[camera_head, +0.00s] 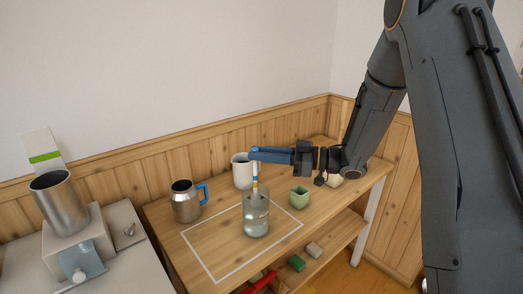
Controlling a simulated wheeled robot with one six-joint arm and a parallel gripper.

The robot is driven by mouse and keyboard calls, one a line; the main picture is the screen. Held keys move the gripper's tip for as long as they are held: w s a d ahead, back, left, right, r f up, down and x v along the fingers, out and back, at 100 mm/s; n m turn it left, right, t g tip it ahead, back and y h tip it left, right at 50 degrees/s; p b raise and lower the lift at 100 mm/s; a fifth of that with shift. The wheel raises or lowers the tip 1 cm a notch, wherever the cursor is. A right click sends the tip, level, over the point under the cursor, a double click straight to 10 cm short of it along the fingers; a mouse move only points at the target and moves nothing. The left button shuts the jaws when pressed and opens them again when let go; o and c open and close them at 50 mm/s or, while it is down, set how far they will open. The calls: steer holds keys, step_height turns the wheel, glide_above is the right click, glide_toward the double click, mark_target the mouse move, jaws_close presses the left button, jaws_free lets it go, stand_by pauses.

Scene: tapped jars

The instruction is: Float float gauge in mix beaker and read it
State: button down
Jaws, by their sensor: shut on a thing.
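The mix beaker (256,221) is a clear glass vessel standing upright on the wooden table, inside a white outlined rectangle. The float gauge (255,180) is a thin upright stem with yellow and blue bands, its lower part inside the beaker's mouth. My gripper (256,154) has blue fingers and comes in level from the right. It is shut on the top of the gauge, above the beaker. Whether the gauge touches liquid or the beaker's bottom is too small to tell, and its scale is not readable.
A steel mug with a blue handle (186,202) stands left of the beaker, a white mug (241,171) behind it, a green cup (299,196) to the right. Small blocks (297,262) lie on the lower shelf.

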mark_target(255, 179)
step_height(255, 179, down, 8)
steer(key=b, duration=0.3)
steer(key=shift+r+b, duration=0.15)
steer(key=shift+b, duration=0.2)
stand_by(0.3)
steer(key=c, duration=1.6)
jaws_free()
steer(key=shift+o, duration=0.2)
